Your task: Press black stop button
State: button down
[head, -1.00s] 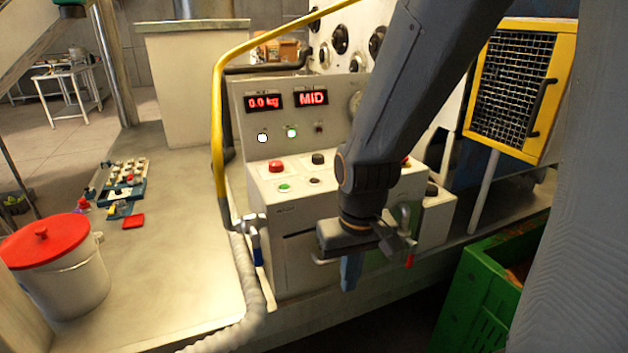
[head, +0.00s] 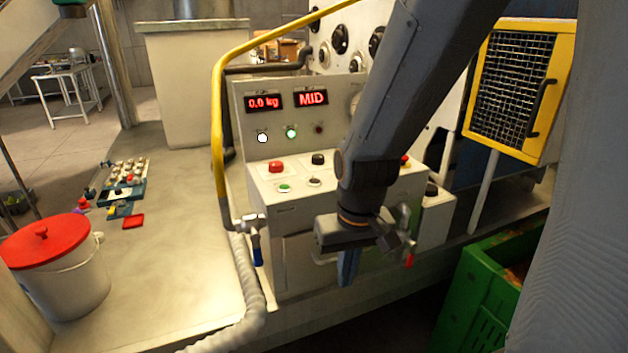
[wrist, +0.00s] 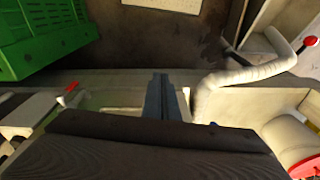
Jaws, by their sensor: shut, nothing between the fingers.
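The control box (head: 300,225) stands on the trailer deck. Its sloped top carries a black button (head: 318,159) at the upper middle, a red button (head: 276,167) to its left, a green button (head: 284,188) and a small dark button (head: 314,182) below. I cannot read which is marked stop. My gripper (head: 348,270) hangs in front of the box's front face, below the buttons, fingers pointing down. It is shut and empty, apart from every button. In the wrist view my gripper (wrist: 160,97) shows shut fingers; the buttons are out of that view. My arm hides the box top's right part.
A yellow rail (head: 217,120) and ribbed hose (head: 248,285) run left of the box. A red-handled valve (head: 408,258) lies close by my gripper. A green crate (head: 480,295) stands lower right. A red-lidded bucket (head: 60,270) is at the far left.

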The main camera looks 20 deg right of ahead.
jog(key=w+a+r+m+t+y+p, duration=0.2)
jog(key=w+r+m+t+p, duration=0.1)
jog(key=w+r, duration=0.7)
notch_tip(320, 180, up, 11)
jog(key=m+t+p, duration=0.2)
jog(key=m+t, duration=0.1)
jog(key=t, duration=0.2)
send_over(317, 182)
jog(key=shift+s, duration=0.1)
notch_tip(317, 182, down, 6)
jog(key=b, duration=0.5)
jog(key=shift+f, duration=0.15)
notch_tip(317, 182, down, 3)
jog(key=b, duration=0.3)
jog(key=shift+r, duration=0.2)
jog(key=shift+f, duration=0.15)
jog(key=shift+f+b, duration=0.3)
jog(key=shift+b, duration=0.35)
